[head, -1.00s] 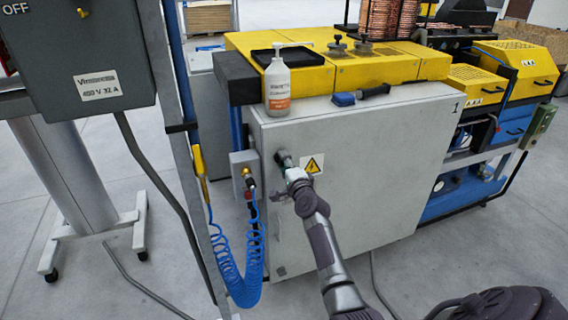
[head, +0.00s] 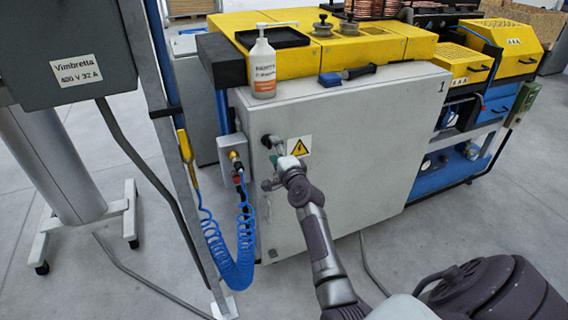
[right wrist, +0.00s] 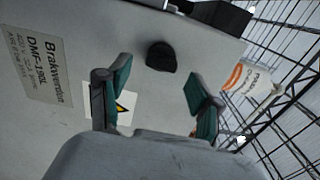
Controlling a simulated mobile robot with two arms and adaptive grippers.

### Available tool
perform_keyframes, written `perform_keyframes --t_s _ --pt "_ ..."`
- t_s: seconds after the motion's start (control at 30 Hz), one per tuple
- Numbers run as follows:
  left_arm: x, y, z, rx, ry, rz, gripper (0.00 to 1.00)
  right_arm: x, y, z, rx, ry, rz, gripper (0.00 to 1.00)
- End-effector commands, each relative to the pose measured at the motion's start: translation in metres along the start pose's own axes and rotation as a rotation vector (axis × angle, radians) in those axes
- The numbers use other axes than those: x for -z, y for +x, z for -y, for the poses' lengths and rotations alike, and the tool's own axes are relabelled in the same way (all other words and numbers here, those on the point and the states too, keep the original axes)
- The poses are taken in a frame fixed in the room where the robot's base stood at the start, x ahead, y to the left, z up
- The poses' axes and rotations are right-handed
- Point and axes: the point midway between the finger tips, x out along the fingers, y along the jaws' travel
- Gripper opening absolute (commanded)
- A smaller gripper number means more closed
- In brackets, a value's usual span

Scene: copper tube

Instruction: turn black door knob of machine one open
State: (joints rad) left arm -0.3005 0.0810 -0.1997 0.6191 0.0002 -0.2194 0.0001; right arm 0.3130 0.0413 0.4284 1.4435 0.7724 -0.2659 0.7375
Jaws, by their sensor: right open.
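The black door knob (head: 268,141) is on the upper left of the grey front door (head: 360,150) of the machine marked 1. It shows again in the right wrist view (right wrist: 161,56), beyond and between the fingers. My right gripper (head: 274,170) is just below and in front of the knob, apart from it. In the right wrist view my right gripper (right wrist: 158,78) is open, with green-padded fingers spread and nothing between them. The door looks shut. My left gripper is not in view.
A valve box (head: 233,162) with a coiled blue hose (head: 235,245) is left of the knob. A yellow warning sign (head: 299,146) is to its right.

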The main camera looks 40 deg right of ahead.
Motion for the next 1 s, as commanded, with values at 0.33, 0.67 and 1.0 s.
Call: perform_keyframes --t_s 0.33,0.67,1.0 --pt "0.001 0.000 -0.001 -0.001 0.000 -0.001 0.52 0.001 -0.071 -0.001 -0.001 0.000 -0.002 0.65" --pt "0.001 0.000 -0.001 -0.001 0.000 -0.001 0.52 0.001 -0.091 0.000 0.001 0.000 -0.001 0.65" --pt "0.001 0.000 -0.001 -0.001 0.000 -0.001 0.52 0.001 -0.091 0.000 0.000 0.000 -0.001 0.65"
